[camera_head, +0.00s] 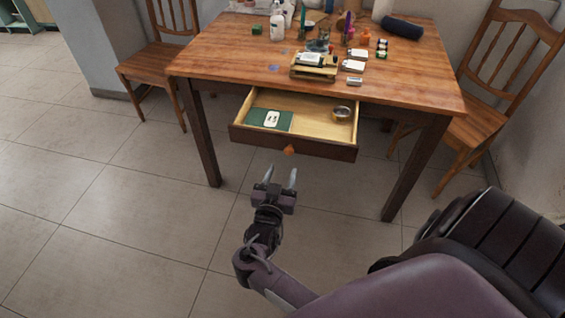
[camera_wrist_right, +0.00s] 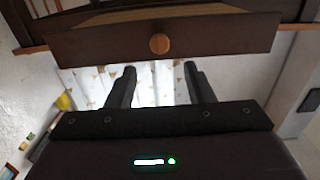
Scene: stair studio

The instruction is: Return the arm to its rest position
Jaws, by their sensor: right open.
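My right gripper (camera_head: 282,178) is open and empty in the head view. It hangs in front of the table's open drawer (camera_head: 318,107), a little below the round orange-brown knob (camera_head: 289,150). In the right wrist view its two dark fingers (camera_wrist_right: 160,75) stand apart, with the drawer front (camera_wrist_right: 215,38) and knob (camera_wrist_right: 158,44) beyond them. No contact between fingers and knob shows. My right arm reaches up from the lower part of the head view. My left gripper is not in view.
The wooden table (camera_head: 210,65) carries bottles, small boxes and other items. The drawer holds a green card (camera_head: 258,117) and a small round metal tin (camera_head: 342,112). Wooden chairs stand left (camera_head: 155,65) and right (camera_head: 480,117). The tiled floor at the left is clear.

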